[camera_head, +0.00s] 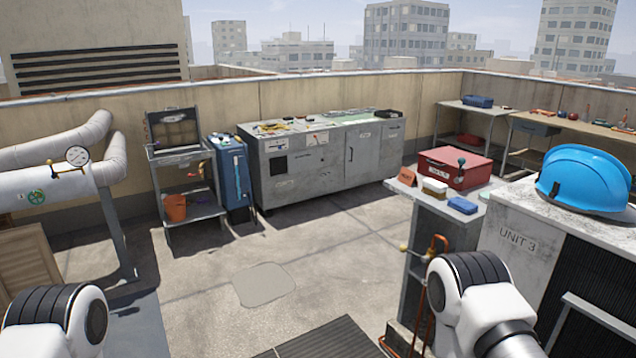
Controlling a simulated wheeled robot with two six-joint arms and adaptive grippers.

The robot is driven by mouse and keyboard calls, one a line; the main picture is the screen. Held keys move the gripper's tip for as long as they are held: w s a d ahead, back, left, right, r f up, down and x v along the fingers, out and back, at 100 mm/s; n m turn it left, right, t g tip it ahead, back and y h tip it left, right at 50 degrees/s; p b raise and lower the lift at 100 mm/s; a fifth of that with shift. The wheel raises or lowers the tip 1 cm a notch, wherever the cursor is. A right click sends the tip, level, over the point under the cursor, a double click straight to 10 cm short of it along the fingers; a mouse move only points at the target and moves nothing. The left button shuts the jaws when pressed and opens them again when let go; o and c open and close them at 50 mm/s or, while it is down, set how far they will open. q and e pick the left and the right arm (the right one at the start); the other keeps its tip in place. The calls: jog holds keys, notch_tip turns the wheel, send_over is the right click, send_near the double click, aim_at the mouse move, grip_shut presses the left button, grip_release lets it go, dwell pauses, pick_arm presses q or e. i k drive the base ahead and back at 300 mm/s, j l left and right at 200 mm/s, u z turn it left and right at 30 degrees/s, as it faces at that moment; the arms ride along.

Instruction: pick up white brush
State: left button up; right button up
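A small white block-shaped item with a tan lower part (434,187) lies on the grey stand at the right; it may be the white brush, but it is too small to be sure. A blue item of similar size (462,205) lies just right of it, apart from it. A red case (455,168) stands behind it. My arm links show at the bottom left and bottom right, but neither gripper is in view.
A blue hard hat (584,178) sits on the Unit 3 condenser (519,240) at the right. A long grey cabinet (335,165) stands by the wall. The middle floor is clear.

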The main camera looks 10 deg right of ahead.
aim_at(435, 188)
jog(key=i+z, duration=0.3)
jog(key=i+j+z, duration=0.3)
jog(key=i, duration=0.2)
jog(key=i+j+z, duration=0.25)
jog(key=i, duration=0.15)
